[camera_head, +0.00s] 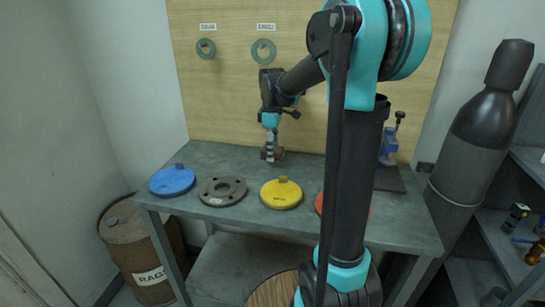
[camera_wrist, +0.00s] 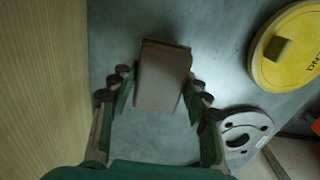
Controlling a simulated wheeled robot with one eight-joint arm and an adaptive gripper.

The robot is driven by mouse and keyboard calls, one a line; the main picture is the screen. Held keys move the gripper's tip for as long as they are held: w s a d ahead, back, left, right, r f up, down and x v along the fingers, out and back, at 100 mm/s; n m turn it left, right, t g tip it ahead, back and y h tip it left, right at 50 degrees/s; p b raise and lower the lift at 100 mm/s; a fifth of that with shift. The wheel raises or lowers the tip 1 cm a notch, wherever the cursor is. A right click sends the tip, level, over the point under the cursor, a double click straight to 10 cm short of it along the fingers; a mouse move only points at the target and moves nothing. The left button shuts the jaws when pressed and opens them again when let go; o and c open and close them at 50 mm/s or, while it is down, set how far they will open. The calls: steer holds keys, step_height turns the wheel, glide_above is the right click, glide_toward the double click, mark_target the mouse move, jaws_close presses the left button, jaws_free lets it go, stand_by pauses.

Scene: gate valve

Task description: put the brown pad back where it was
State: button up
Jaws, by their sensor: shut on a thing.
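The brown pad (camera_wrist: 162,75) is a small block between my gripper's fingers in the wrist view. In the head view the brown pad (camera_head: 279,154) shows low at the fingertips, over the back middle of the grey workbench (camera_head: 240,160). My gripper (camera_head: 270,151) points down and is shut on the pad. In the wrist view the fingers of my gripper (camera_wrist: 161,88) sit on both sides of it. I cannot tell whether the pad touches the bench top.
A blue disc (camera_head: 172,180), a grey flange (camera_head: 222,191) and a yellow disc (camera_head: 281,194) lie along the bench front. A red disc (camera_head: 319,204) is mostly hidden by my arm. A blue tool (camera_head: 388,147) stands back right. A wooden board (camera_head: 225,100) rises behind.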

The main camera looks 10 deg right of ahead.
steer(key=shift+w+f, duration=0.2)
steer(key=shift+f, duration=1.2)
steer(key=shift+f, duration=0.1)
steer(key=o, duration=1.1)
step_height(320, 180, up, 12)
steer(key=shift+r, duration=0.1)
